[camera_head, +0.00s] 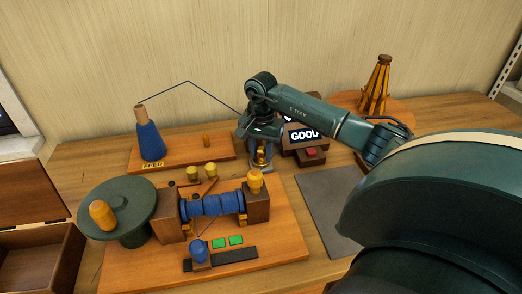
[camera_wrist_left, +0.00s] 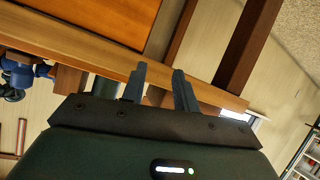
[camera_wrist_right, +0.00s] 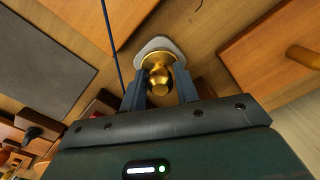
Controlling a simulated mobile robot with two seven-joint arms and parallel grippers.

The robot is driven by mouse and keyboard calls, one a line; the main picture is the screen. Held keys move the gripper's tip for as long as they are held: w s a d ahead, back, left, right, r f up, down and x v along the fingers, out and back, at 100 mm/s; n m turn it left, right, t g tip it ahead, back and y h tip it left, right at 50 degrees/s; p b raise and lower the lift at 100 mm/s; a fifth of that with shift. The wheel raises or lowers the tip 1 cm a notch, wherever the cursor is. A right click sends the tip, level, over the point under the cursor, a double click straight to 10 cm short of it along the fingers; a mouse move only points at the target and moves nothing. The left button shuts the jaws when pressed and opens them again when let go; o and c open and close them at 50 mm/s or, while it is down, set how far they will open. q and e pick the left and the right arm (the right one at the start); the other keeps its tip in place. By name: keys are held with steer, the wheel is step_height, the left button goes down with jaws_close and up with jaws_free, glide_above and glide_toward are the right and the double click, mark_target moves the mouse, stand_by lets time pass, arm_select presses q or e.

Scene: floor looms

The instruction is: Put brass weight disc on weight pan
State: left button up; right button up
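The brass weight disc (camera_wrist_right: 158,80), with a round knob, shows between the fingertips of my right gripper (camera_wrist_right: 160,92) in the right wrist view. The fingers close on the knob from both sides. A pale, rounded plate, seemingly the weight pan (camera_wrist_right: 160,45), lies beyond the disc; I cannot tell whether they touch. In the head view my right gripper (camera_head: 262,148) points down behind the loom board, with the brass disc (camera_head: 262,155) low between its fingers. My left gripper (camera_wrist_left: 160,88) is empty with its fingers apart, near wooden furniture; it is out of the head view.
The winder (camera_head: 212,205) with blue thread, a green turntable (camera_head: 118,205) and yellow knobs stand in front. A blue cone (camera_head: 150,140) stands back left. A GOOD display (camera_head: 304,134), grey mat (camera_head: 330,205) and wooden tower (camera_head: 376,85) are to the right. A dark thread runs close to my right gripper.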

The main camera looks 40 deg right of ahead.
mark_target(261, 148)
steer(key=o, duration=0.3)
steer(key=shift+r, duration=0.1)
step_height(261, 148, up, 12)
steer(key=shift+r, duration=0.1)
stand_by(0.4)
stand_by(0.5)
